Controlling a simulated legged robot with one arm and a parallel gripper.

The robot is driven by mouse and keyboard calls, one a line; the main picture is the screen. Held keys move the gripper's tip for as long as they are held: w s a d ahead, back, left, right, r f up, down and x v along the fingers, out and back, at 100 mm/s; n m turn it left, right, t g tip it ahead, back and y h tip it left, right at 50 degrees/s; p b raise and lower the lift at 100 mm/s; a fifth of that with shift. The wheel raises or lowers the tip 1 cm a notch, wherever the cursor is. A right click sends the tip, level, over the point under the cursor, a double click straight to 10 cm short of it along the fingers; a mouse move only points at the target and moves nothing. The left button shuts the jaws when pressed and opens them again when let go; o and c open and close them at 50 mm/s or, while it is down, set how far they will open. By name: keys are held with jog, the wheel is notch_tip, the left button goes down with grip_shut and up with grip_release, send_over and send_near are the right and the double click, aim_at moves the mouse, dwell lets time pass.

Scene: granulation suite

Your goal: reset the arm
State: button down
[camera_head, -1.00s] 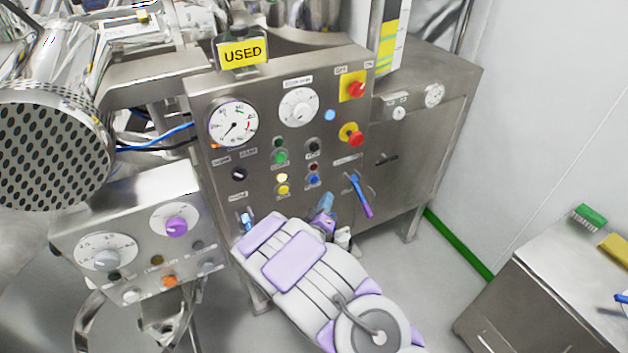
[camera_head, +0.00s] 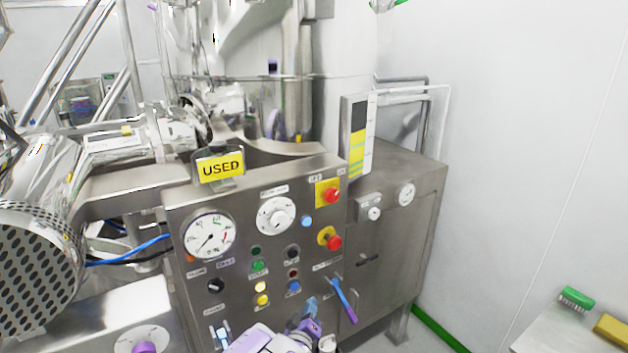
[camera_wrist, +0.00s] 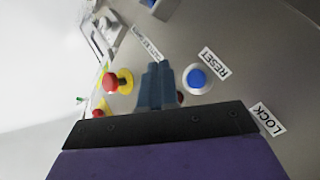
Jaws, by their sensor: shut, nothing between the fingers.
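My arm (camera_head: 262,341) reaches in from the bottom edge of the head view, mostly cut off. My gripper (camera_head: 311,305) is in front of the lower part of the steel control panel (camera_head: 205,320). In the wrist view my gripper (camera_wrist: 159,72) shows its two blue-grey fingers shut together with nothing between them. They point at the panel, between a red knob on a yellow plate (camera_wrist: 117,82) and a blue button labelled RESET (camera_wrist: 197,78). A small red part is half hidden behind the fingers. I cannot tell whether the fingertips touch the panel.
The panel carries a dial gauge (camera_head: 209,236), several buttons, two red knobs on yellow plates and a purple-handled lever (camera_head: 342,300). A yellow USED sign (camera_head: 220,166) stands on top. A side table (camera_head: 560,335) holds a green brush (camera_head: 577,298). Floor between is partly clear.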

jog(key=s+d+r+m+g+y, duration=0.4)
jog(key=s+d+r+g, duration=0.4)
jog(key=s+g, duration=0.1)
jog(key=s+d+r+m+g, duration=0.1)
jog(key=s+d+r+g, duration=0.1)
jog(key=s, duration=1.1)
jog(key=s+d+r+m+g, duration=0.1)
jog(key=s+d+r+g, duration=0.2)
jog(key=s, duration=1)
jog(key=s+d+r+g+b, duration=0.1)
jog(key=s+d+r+g, duration=0.2)
jog(key=s, duration=1)
jog(key=shift+s+d+m+g, duration=0.25)
jog(key=shift+d+m+g, duration=0.15)
jog(key=shift+d+g, duration=0.7)
jog(key=shift+a, duration=0.1)
